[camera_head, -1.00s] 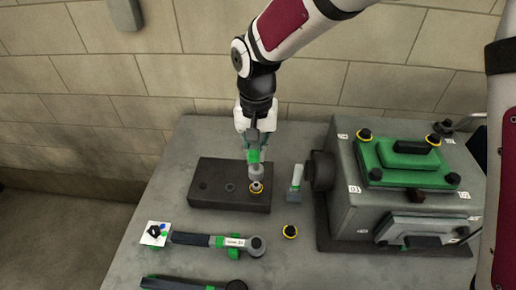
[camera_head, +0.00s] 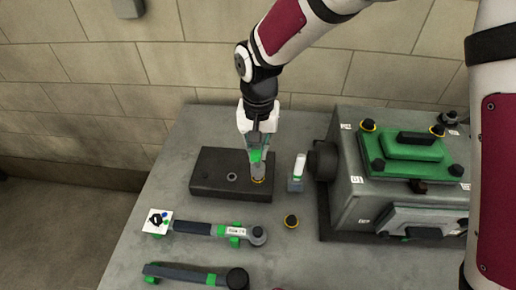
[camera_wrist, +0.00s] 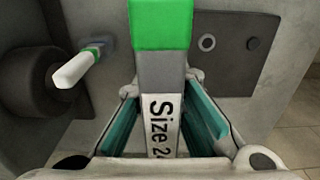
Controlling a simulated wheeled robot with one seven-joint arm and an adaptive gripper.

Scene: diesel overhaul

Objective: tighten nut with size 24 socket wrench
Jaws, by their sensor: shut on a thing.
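My gripper (camera_head: 257,137) is shut on a socket wrench (camera_wrist: 161,75) with a green band and a white label reading "Size 2" and a partly cut-off digit. In the head view the wrench's grey socket end (camera_head: 258,171) is over a nut at the right end of a dark block (camera_head: 205,183). A yellow ring (camera_head: 258,181) at the nut shows just below the socket; the rest of the nut is hidden. I cannot tell how fully the socket sits on it.
Two other wrenches (camera_head: 192,228) (camera_head: 190,275) lie in front. A loose yellow-ringed nut (camera_head: 291,222) and a small white-handled tool (camera_head: 300,166) are near the block. The grey engine housing (camera_head: 345,195) stands close on the right.

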